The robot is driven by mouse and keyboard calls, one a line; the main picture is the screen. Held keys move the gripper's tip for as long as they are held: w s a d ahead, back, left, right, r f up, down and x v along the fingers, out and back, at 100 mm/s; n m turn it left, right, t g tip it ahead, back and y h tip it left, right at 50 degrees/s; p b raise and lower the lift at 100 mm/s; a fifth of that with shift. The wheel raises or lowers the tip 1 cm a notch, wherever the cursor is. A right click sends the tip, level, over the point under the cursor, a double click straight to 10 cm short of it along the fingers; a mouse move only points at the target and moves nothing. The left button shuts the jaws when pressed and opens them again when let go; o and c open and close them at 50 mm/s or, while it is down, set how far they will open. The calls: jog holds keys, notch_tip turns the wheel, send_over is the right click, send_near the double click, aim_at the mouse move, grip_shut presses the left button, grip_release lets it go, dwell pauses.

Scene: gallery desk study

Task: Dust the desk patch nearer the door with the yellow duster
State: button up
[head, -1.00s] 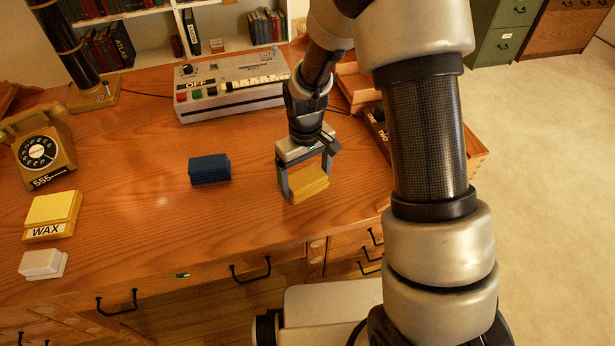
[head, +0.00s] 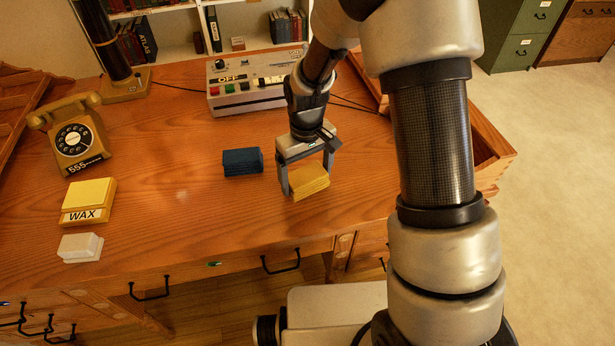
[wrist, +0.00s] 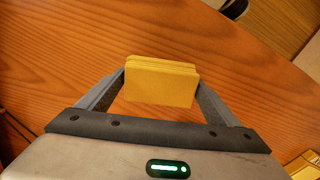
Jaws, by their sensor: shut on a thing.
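The yellow duster (head: 309,183) is a small block with layered edges, held between the two fingers of my gripper (head: 307,178). In the wrist view the duster (wrist: 160,84) sits between both fingertips, above the wood. It is low over the right part of the desk (head: 200,225); I cannot tell whether it touches the surface. A faint pale spot (head: 181,195) shows on the desk left of the gripper; I cannot tell whether it is dust or a reflection. No other patch is clear, and no door is in view.
A dark blue block (head: 242,162) lies close left of the gripper. A yellow WAX box (head: 88,201), a white block (head: 80,247) and a telephone (head: 76,138) stand at the left. A switch box (head: 250,82) is behind.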

jog(key=shift+d+r, duration=0.15)
jog(key=shift+r, duration=0.75)
jog(key=shift+w+r+p, duration=0.1)
jog(key=shift+r+p, duration=1.85)
jog(key=shift+r, duration=0.5)
